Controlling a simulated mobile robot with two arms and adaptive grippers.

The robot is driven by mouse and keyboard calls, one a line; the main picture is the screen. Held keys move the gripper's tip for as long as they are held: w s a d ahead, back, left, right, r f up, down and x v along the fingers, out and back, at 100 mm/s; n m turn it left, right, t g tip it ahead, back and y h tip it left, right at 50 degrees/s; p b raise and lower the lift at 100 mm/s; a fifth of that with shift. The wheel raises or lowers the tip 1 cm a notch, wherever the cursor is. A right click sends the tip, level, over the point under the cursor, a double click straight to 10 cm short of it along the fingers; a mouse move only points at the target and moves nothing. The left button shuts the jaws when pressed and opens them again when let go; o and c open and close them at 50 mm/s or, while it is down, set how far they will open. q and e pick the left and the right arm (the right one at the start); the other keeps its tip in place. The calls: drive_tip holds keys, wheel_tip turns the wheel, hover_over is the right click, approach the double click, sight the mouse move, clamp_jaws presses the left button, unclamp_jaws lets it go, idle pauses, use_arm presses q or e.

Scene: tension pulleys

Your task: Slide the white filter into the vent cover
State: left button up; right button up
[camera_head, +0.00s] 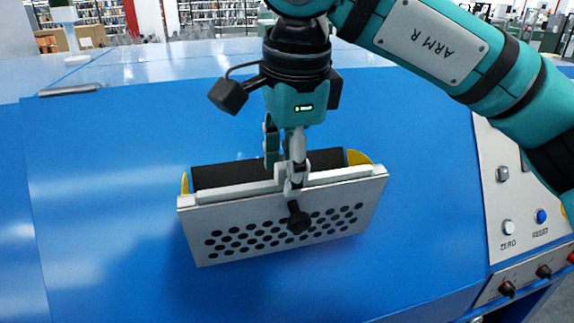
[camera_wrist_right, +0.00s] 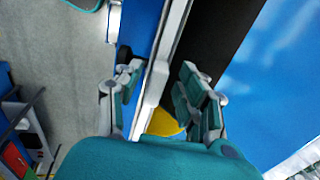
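The vent cover (camera_head: 215,250) is a grey-white box with a perforated front, on the sloped blue machine face. Its top is open, with a dark slot (camera_head: 215,176) and yellow end pieces. A long white bar, which looks like the white filter (camera_head: 340,176), lies along the slot just behind the front panel; its lower part is hidden. My right gripper (camera_head: 284,178) points down at the middle of the cover. In the wrist view its fingers (camera_wrist_right: 160,82) straddle the white strip, with a dark gap on the right finger's side. My left gripper is out of view.
A black knob (camera_head: 298,220) stands out from the cover's front. To the right is a control panel (camera_head: 508,190) with buttons and knobs along its lower edge. The blue surface left of the cover is clear.

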drive_tip(key=v, duration=1.1)
drive_tip(key=shift+r, duration=0.3)
drive_tip(key=shift+s, duration=0.1)
